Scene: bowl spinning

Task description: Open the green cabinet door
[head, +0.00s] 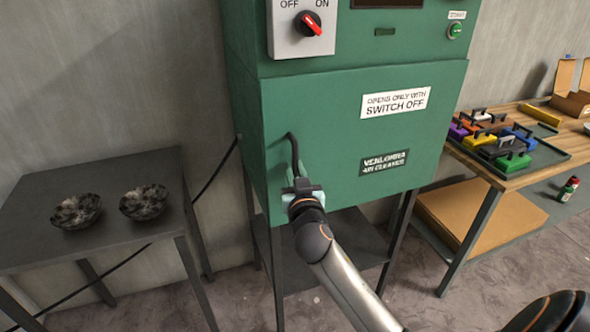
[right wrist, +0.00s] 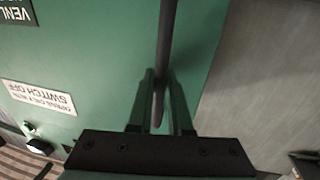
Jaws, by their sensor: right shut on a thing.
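The green cabinet door (head: 345,125) is the lower front panel of a tall green cabinet. It bears a label reading "opens only with switch off" and shows no clear gap at its edges. A black vertical bar handle (head: 294,152) sits near its left edge. My right gripper (head: 299,186) is shut on the lower part of this handle. In the right wrist view the handle (right wrist: 165,60) runs between the two fingers (right wrist: 160,105). A switch knob (head: 309,25) with a red pointer slanting down to the right sits above the door. My left gripper is out of view.
A dark table (head: 110,235) with two speckled bowls (head: 76,211) (head: 144,202) stands at the left. A wooden workbench (head: 530,165) with a tray of coloured, handled blocks stands at the right. A dark cable (head: 213,178) hangs left of the cabinet.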

